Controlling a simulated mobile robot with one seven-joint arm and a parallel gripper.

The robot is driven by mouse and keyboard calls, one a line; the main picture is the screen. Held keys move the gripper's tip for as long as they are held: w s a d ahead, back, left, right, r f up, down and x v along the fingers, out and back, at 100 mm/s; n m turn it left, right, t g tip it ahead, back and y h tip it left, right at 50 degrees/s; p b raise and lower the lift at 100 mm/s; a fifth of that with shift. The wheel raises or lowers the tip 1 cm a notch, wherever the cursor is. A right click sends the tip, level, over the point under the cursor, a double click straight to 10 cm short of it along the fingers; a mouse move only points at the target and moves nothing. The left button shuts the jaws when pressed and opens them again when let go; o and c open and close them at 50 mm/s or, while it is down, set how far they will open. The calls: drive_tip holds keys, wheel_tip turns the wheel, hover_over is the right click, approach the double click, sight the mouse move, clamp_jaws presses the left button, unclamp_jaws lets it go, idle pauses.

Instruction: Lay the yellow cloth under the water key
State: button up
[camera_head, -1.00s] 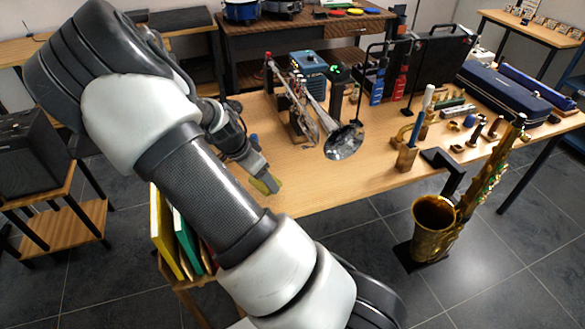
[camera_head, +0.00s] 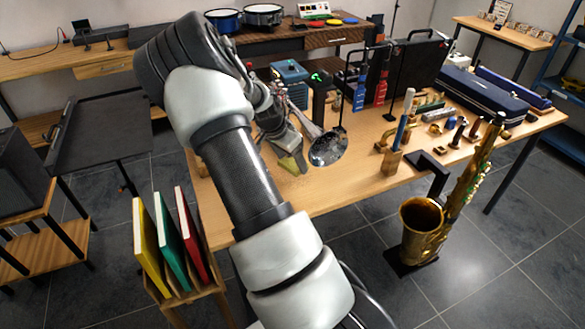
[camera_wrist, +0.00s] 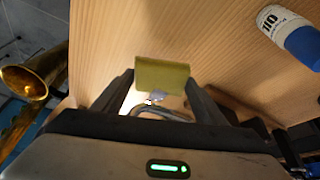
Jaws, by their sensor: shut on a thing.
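The yellow cloth (camera_head: 290,165) is a small olive-yellow piece at the tip of my gripper (camera_head: 288,152), just left of the silver instrument's bell (camera_head: 328,148). In the wrist view the cloth (camera_wrist: 162,72) sits between the two dark fingers of my gripper (camera_wrist: 161,84), which are shut on it, over the wooden table. A curved silver tube (camera_wrist: 160,110) shows just below the cloth in that view. I cannot make out the water key. My arm hides much of the instrument in the head view.
A white oil bottle with a blue cap (camera_wrist: 290,32) is on the table (camera_head: 350,186). A brass saxophone (camera_head: 425,225) stands beyond its front edge. Small parts and a blue case (camera_head: 484,94) fill the right side. Bare wood lies in front of the bell.

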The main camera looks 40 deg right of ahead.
sight(291, 164)
drive_tip(key=shift+d+f, duration=0.1)
drive_tip(key=shift+d, duration=0.35)
drive_tip(key=shift+a+f+b, duration=0.15)
drive_tip(key=shift+f+b, duration=0.15)
drive_tip(key=shift+f, duration=1.3)
drive_tip(key=shift+f, duration=0.1)
drive_tip(key=shift+f, duration=0.15)
drive_tip(key=o, duration=1.1)
